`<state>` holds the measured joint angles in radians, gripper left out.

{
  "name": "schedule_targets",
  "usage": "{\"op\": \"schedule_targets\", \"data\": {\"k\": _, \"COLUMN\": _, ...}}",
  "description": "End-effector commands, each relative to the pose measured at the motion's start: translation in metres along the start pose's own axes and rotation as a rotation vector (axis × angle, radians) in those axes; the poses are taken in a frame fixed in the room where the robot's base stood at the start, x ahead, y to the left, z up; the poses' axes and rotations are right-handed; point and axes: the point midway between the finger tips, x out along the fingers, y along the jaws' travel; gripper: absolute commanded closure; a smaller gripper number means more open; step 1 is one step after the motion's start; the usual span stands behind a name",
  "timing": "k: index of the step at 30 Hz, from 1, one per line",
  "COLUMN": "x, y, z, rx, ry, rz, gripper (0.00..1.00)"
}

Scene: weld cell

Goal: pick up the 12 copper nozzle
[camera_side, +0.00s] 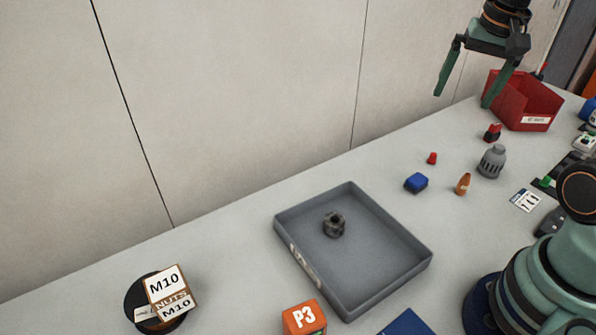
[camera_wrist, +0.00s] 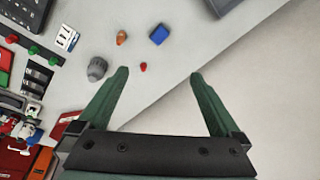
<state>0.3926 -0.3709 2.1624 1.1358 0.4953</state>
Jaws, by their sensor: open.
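A small copper-coloured nozzle (camera_side: 463,184) with a tapered shape stands on the grey table in the side view, between a blue block and a grey slotted part. It also shows in the wrist view (camera_wrist: 121,37), near the top, beyond my left fingertip. Any number on it is too small to read. My gripper (camera_side: 463,98) is open and empty, high above the table at the upper right of the side view. Its two green fingers are spread wide in the wrist view (camera_wrist: 159,73), apart from the nozzle.
Near the nozzle are a blue block (camera_side: 416,183), a red piece (camera_side: 432,158), a grey slotted part (camera_side: 492,161) and a tag marked 11 (camera_side: 525,200). A grey tray (camera_side: 424,262) holds a dark nut (camera_side: 334,224). A red bin (camera_side: 529,94) stands behind. A wall runs along the table.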

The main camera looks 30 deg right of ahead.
Motion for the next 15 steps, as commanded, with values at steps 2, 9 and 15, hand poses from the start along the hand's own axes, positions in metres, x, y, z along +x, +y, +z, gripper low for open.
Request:
{"op": "schedule_targets", "data": {"k": 2, "x": -0.002, "y": -0.025, "z": 0.028, "rx": -0.238, "ry": 0.059, "rz": -0.059, "gripper": 0.00}}
{"op": "schedule_targets", "data": {"k": 9, "x": -0.001, "y": -0.064, "z": 0.084, "rx": -0.736, "ry": 0.199, "rz": -0.177, "gripper": 0.00}}
{"op": "schedule_targets", "data": {"k": 15, "x": 0.000, "y": -0.071, "z": 0.099, "rx": -0.864, "ry": 0.239, "rz": -0.206, "gripper": 0.33}}
